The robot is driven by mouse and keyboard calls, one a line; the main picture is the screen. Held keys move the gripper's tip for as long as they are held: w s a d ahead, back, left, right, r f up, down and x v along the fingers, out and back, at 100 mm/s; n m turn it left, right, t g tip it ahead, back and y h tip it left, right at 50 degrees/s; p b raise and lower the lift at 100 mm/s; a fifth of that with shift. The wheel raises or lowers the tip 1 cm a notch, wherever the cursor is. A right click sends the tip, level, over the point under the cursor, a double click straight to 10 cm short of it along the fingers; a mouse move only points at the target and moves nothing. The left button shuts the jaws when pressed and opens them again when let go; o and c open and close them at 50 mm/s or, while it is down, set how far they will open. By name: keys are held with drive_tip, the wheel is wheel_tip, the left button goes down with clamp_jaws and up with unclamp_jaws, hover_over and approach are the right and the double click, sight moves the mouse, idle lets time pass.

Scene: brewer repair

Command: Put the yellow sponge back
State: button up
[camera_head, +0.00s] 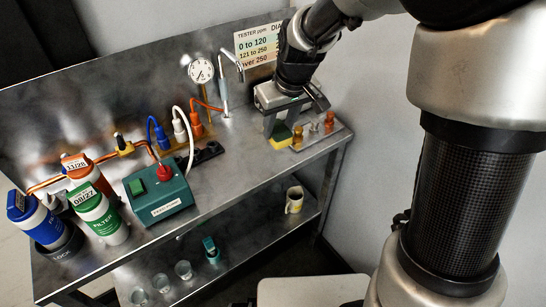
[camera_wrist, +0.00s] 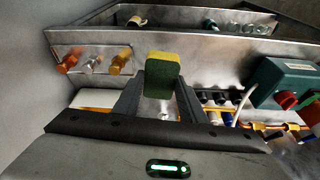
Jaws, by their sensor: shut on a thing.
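The yellow sponge (camera_head: 281,142) has a green side and is between the fingers of my gripper (camera_head: 278,124), at the right end of the steel bench. In the wrist view the sponge (camera_wrist: 162,75) stands up between the two fingertips of my gripper (camera_wrist: 160,95), which are shut on it. In the head view the sponge is beside a small rack of fittings. I cannot tell whether its underside touches the bench top.
A teal box (camera_head: 158,193) with a red knob, filter cartridges (camera_head: 98,213) and a gauge (camera_head: 201,70) stand to the left. A mug (camera_head: 294,200) and glasses (camera_head: 183,270) are on the lower shelf. The bench front middle is clear.

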drive_tip(key=shift+w+a+f+n, duration=0.15)
drive_tip(key=shift+a+n, duration=0.15)
drive_tip(key=shift+a, duration=0.3)
drive_tip(key=shift+a+f+n, duration=0.15)
drive_tip(key=shift+a+n, duration=0.15)
drive_tip(key=shift+a, duration=0.3)
wheel_tip(320, 180, down, 4)
drive_tip(key=shift+f+b, duration=0.25)
drive_tip(key=shift+b, duration=0.15)
drive_tip(key=shift+f+b, duration=0.3)
drive_tip(key=shift+f, duration=1.9)
drive_tip(key=shift+f, duration=0.15)
drive_tip(key=o, duration=0.9)
